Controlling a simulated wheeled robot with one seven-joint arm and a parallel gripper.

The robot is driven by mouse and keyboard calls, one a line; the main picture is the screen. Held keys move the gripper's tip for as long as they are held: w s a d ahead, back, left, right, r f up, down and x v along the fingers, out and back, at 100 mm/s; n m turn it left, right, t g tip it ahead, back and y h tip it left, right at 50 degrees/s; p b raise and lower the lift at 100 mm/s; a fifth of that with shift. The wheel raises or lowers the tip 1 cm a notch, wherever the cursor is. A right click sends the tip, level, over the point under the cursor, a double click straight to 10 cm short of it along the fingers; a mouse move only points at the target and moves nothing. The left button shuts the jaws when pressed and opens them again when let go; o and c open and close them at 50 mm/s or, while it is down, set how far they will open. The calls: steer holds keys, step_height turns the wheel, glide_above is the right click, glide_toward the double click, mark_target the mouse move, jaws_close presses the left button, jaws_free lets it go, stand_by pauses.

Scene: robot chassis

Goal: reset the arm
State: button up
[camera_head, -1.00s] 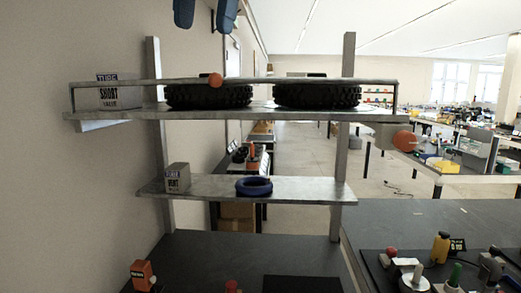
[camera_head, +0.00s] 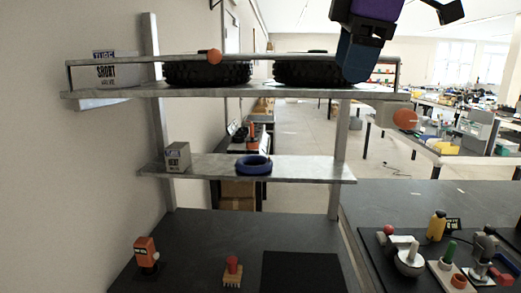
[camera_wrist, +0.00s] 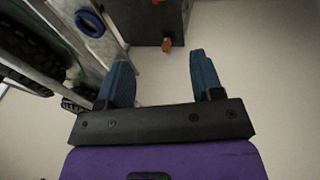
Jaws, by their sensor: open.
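My gripper (camera_wrist: 160,62) has two blue fingers spread apart with nothing between them in the wrist view. Its purple body shows below them there. In the head view my gripper's blue finger (camera_head: 354,58) hangs at the top right of centre, appearing in front of the upper shelf's right tire (camera_head: 305,73). The other finger is not clear in that view, and the rest of the arm is cut off by the top edge.
A metal rack has an upper shelf (camera_head: 230,91) with two black tires and a lower shelf (camera_head: 215,169) with a blue ring (camera_head: 254,165) and a small box (camera_head: 178,157). A dark bench (camera_head: 200,250) holds an orange item (camera_head: 145,252). A wall borders the left.

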steer(key=s+d+f+m, duration=0.6)
steer(key=d+f+m, duration=0.2)
steer(key=f, duration=0.1)
steer(key=s+d+f+m+t+h, duration=0.1)
steer(key=s+d+f+m, duration=0.5)
steer(key=d+f+m, duration=0.2)
step_height(320, 180, down, 2)
steer(key=shift+d+f+m+t, duration=0.2)
steer(key=shift+d+m+t, duration=0.1)
steer(key=shift+d+m, duration=0.15)
steer(key=shift+s, duration=0.1)
stand_by(0.5)
